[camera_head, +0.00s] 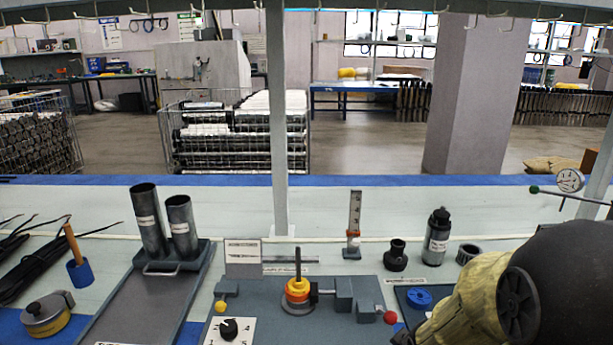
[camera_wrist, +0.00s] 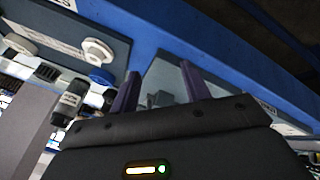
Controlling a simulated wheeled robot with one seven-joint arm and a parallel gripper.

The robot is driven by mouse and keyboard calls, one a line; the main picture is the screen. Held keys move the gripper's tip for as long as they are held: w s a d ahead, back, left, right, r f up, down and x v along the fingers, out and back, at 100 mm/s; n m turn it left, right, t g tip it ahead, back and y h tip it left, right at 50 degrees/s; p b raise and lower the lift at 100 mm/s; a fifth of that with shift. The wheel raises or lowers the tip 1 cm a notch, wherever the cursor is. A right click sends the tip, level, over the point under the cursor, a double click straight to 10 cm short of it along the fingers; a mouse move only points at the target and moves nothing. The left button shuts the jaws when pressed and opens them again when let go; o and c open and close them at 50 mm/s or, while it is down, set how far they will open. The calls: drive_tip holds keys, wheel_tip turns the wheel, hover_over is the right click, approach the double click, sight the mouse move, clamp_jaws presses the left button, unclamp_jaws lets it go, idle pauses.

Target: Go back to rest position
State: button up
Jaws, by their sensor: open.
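My gripper (camera_wrist: 158,90) shows in the wrist view with its two dark fingers spread apart and nothing between them. In the head view my arm fills the lower right corner, and its fingertips are hidden. On the bench stand two grey metal tubes (camera_head: 148,222) (camera_head: 182,228), upright at the back of a grey tray (camera_head: 130,300). A fixture plate (camera_head: 265,320) at the front centre carries a yellow and orange ring stack (camera_head: 298,290) around a dark upright rod.
A black bottle (camera_head: 437,238), a black fitting (camera_head: 396,256) and a dark ring (camera_head: 468,254) stand at the right. A blue knob piece (camera_head: 419,298) lies near my arm. A gauge stand (camera_head: 353,225) and a grey post (camera_head: 280,130) rise behind the fixture. Black cables (camera_head: 35,260) lie left.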

drive_tip(key=s+a+f+m+g+b, duration=0.1)
drive_tip(key=s+a+m+g, duration=0.25)
drive_tip(key=s+m, duration=0.35)
drive_tip(key=w+p+v, duration=0.3)
drive_tip(key=p+v, duration=0.9)
drive_tip(key=w+d+r+p+v, duration=0.1)
drive_tip(key=w+p+v, duration=0.1)
drive_tip(key=p+v, duration=1)
drive_tip(key=w+d+r+p+v, duration=0.1)
drive_tip(key=w+p+v, duration=0.2)
drive_tip(key=p+v, duration=0.9)
drive_tip(key=shift+a+r+m+y+p, duration=0.3)
drive_tip(key=shift+a+r+p, duration=0.15)
drive_tip(key=shift+p, duration=0.5)
drive_tip(key=shift+a+f, duration=0.1)
